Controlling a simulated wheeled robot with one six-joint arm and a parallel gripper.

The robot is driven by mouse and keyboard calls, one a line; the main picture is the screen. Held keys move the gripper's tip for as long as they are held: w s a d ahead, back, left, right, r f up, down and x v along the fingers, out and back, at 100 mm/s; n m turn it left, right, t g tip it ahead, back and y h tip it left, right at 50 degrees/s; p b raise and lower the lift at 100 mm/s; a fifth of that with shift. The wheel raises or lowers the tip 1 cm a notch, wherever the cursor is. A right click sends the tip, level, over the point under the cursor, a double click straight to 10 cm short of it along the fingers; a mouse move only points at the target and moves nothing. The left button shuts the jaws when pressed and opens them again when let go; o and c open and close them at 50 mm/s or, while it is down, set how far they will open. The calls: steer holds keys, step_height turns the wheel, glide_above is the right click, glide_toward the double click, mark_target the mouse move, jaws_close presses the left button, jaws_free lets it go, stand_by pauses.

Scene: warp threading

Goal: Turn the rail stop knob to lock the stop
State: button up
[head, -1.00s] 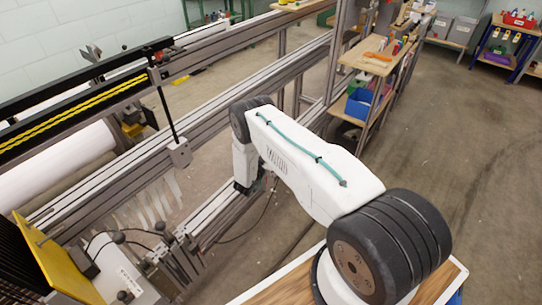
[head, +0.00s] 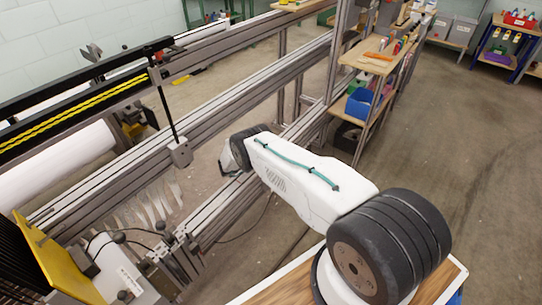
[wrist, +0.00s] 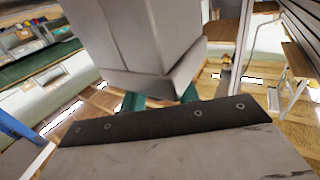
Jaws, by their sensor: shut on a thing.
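My gripper shows in the wrist view (wrist: 150,105), where a large grey block comes down from the top to a dark strip with screws along a grey plate. Green pieces (wrist: 190,95) show between block and strip. The gripper is shut on a green part, mostly hidden. I cannot tell whether this part is the rail stop knob. In the head view my white arm reaches over the long grey rails (head: 215,205), and its far end hides most of the gripper. No rail stop knob can be made out there.
A grey bracket (head: 180,152) with a black rod stands left of my arm's end. A yellow plate (head: 55,262) and loose pale strips (head: 150,205) are at the lower left. A wooden shelf (head: 368,62) with a blue bin (head: 358,103) stands behind. Floor at right is clear.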

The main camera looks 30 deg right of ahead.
steer(key=shift+d, duration=0.1)
stand_by(0.3)
steer(key=o, duration=1)
steer(key=shift+c, duration=0.2)
steer(key=v, duration=0.7)
steer(key=shift+a, duration=0.4)
steer(key=shift+w, duration=0.1)
